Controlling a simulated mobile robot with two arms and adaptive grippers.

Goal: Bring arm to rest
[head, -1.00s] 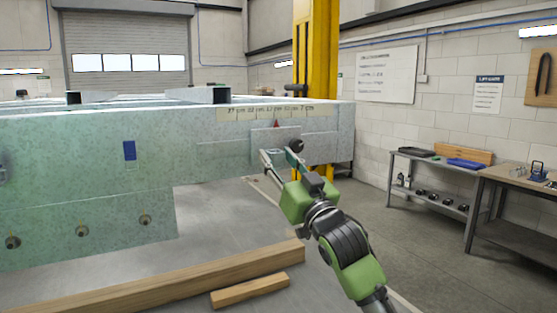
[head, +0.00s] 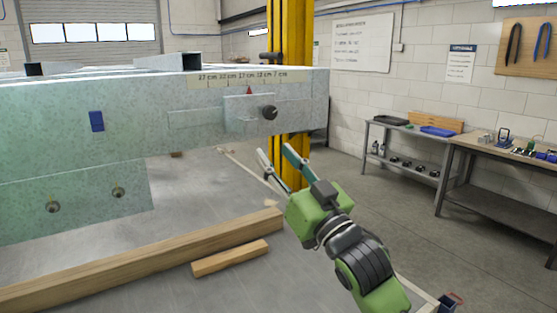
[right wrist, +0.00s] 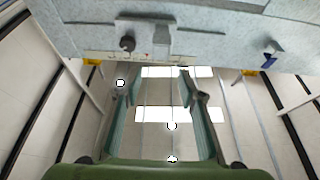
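My right gripper (head: 275,160) is in the middle of the head view, below and in front of the black knob (head: 269,113) on the trailer frame (head: 150,130). Its two fingers are apart, with nothing between them. In the right wrist view the open fingers of the right gripper (right wrist: 150,87) point toward the frame, and the knob (right wrist: 127,44) shows beyond them, apart from the fingers. The knob sits on a sliding plate under a scale marked in cm with a red pointer (head: 249,90). My left gripper is not in view.
A long wooden beam (head: 140,262) and a short wooden block (head: 230,258) lie on the grey surface below the frame. A yellow post (head: 290,50) stands behind the frame's end. Workbenches (head: 490,150) stand at the right wall, with open floor before them.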

